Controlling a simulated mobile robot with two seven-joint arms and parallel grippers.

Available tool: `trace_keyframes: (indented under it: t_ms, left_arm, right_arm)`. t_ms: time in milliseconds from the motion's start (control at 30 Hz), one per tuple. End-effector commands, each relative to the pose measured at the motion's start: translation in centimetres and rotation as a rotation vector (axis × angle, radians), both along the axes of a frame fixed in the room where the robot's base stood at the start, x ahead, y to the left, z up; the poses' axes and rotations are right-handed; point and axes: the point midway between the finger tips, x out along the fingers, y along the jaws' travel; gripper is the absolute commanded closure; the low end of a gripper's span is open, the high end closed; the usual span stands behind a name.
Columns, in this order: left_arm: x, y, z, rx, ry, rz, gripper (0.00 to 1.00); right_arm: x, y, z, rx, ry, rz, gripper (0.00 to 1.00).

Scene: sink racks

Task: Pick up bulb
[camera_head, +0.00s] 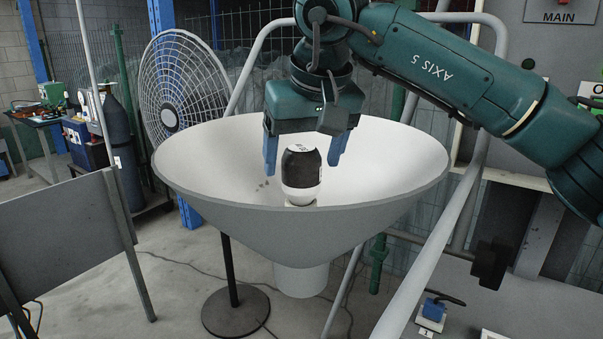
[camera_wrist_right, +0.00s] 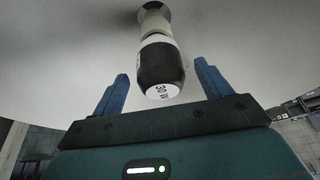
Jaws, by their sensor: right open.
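In the right wrist view the gripper (camera_wrist_right: 162,85) has a visible gap between each finger and the bulb. My left gripper is not in view.
A metal tube frame (camera_head: 440,220) runs along the right side. A round fan (camera_head: 185,85) stands behind on the left, and a grey panel (camera_head: 62,225) is at the left front.

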Motion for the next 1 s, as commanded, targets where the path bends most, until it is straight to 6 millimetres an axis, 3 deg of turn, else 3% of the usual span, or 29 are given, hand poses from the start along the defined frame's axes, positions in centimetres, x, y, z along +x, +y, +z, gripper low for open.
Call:
trace_keyframes:
  t_ms: [233, 533, 1000]
  left_arm:
    - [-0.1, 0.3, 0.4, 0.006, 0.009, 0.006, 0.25]
    - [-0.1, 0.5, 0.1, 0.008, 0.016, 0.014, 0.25]
    - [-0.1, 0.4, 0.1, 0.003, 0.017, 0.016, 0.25]
  right_arm:
    - [1.3, 0.6, -3.3, 0.000, 0.003, -0.001, 0.23]
    - [1.4, 0.6, -3.8, -0.001, 0.002, 0.000, 0.23]
    - [1.4, 0.6, -3.8, -0.001, 0.002, 0.000, 0.62]
